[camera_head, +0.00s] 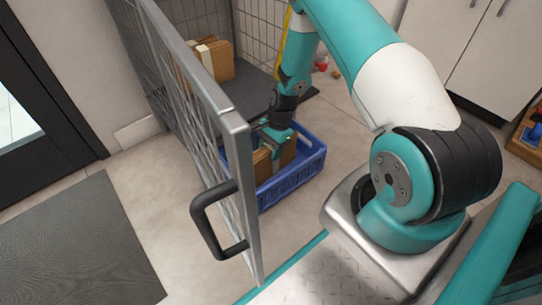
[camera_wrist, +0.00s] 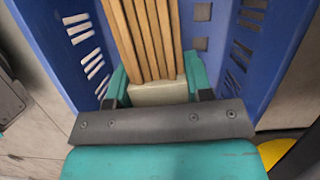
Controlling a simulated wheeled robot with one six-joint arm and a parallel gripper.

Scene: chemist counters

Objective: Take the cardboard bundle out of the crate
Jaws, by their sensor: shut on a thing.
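The blue crate (camera_head: 298,178) stands on the floor beside the open mesh door. The brown cardboard bundle (camera_head: 263,166) is inside the crate, partly hidden by the door and my arm. In the wrist view the bundle (camera_wrist: 146,40) shows as several upright sheets with a pale band (camera_wrist: 158,93) around them. My gripper (camera_wrist: 157,84) is shut on the bundle, one teal finger on each side of the band. In the head view my gripper (camera_head: 277,140) points down into the crate. The crate's slotted walls (camera_wrist: 88,45) rise on both sides of the bundle. The bundle's underside is hidden.
A mesh cage door (camera_head: 215,125) with a black handle (camera_head: 218,222) stands left of the crate. Behind it, another cardboard stack (camera_head: 222,62) with a pale band sits in the cage. A dark mat (camera_head: 75,245) lies at left. Floor in front of the crate is clear.

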